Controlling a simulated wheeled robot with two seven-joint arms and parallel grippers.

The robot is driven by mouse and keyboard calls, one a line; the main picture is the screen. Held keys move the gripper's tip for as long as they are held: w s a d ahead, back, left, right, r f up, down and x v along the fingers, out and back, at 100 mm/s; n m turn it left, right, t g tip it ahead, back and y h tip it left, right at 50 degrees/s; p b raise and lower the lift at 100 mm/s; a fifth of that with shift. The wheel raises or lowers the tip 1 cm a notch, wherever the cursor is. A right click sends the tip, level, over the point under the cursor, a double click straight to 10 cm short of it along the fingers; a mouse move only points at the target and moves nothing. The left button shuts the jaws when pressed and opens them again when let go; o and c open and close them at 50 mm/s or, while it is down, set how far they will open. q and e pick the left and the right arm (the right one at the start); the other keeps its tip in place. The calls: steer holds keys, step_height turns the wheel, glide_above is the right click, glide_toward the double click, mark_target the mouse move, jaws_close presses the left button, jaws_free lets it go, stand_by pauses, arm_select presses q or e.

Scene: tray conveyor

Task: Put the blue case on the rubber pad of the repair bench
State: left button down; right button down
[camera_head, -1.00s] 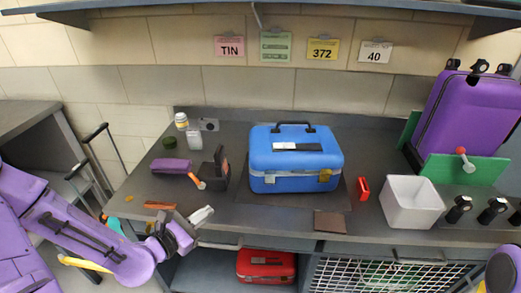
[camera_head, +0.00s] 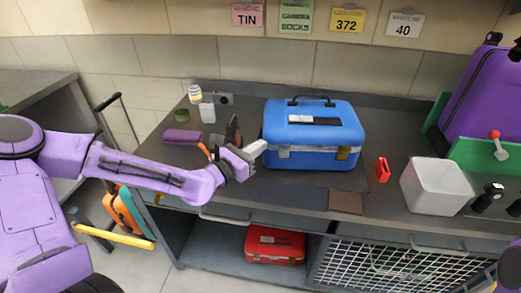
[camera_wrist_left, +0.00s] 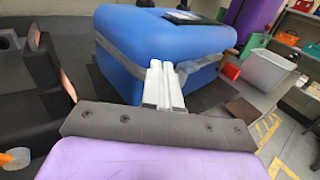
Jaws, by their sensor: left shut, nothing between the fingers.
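The blue case (camera_head: 313,135) sits upright on the bench, handle up, with a white-and-black label on its lid. A dark rubber pad (camera_head: 295,183) shows under and in front of it. My left gripper (camera_head: 256,149) is shut and empty at the case's left front corner. In the left wrist view the pale closed fingers (camera_wrist_left: 163,83) stand in front of the blue case (camera_wrist_left: 135,55). I cannot tell whether they touch it. My right gripper is not in view.
On the bench, a purple box (camera_head: 183,136) and small items stand left, a red object (camera_head: 382,169) and a white bin (camera_head: 436,186) right. A brown square (camera_head: 346,203) lies in front. A red case (camera_head: 274,245) sits on the shelf below.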

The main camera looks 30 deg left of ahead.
mark_target(268, 140)
arm_select(q)
steer(key=shift+w+d, duration=0.2)
steer(key=shift+w, duration=0.4)
steer(key=shift+r, duration=0.1)
steer(key=shift+b+x, duration=0.9)
steer(key=shift+x, duration=0.3)
steer(key=shift+s, duration=0.1)
